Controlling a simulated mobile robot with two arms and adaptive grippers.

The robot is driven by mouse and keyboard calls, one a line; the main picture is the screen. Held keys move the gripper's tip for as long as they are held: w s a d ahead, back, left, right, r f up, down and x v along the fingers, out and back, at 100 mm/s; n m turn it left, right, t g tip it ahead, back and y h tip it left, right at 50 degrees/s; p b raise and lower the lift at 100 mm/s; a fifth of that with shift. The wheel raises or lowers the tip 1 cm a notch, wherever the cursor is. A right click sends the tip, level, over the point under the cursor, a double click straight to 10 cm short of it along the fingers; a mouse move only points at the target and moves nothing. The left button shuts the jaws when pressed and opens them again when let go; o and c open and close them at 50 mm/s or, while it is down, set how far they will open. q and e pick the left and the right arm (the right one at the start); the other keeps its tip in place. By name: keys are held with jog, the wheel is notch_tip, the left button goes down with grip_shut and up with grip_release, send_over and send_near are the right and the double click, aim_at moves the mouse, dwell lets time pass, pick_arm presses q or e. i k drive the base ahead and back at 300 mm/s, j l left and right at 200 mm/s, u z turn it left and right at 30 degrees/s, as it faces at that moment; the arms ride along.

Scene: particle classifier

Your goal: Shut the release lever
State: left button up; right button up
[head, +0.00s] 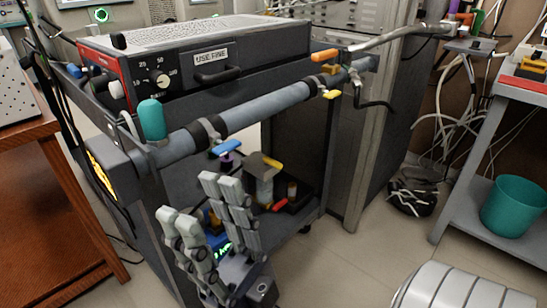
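Several small levers sit along the grey pipe (262,108) at the front of the classifier; I cannot tell which one is the release lever. An orange lever (325,55) is at the upper right, a yellow one (332,94) points down-right near the pipe's far end, and a blue one (226,146) hangs under the pipe's near half. My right gripper (197,197) is in the lower middle, pointing up, below the blue lever. Its fingers are spread apart and empty, and it appears apart from every lever. My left gripper is out of view.
The red-fronted control box (155,80) stands above the pipe. A teal knob (152,120) rises at the pipe's near end. Below is an open shelf with small parts. A wooden table (60,200) is at left, a grey cart with a teal bin (509,208) at right.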

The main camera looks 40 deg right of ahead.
aim_at(268, 160)
jog(key=k+l+z, duration=0.1)
jog(key=l+z, duration=0.75)
jog(key=l, duration=0.15)
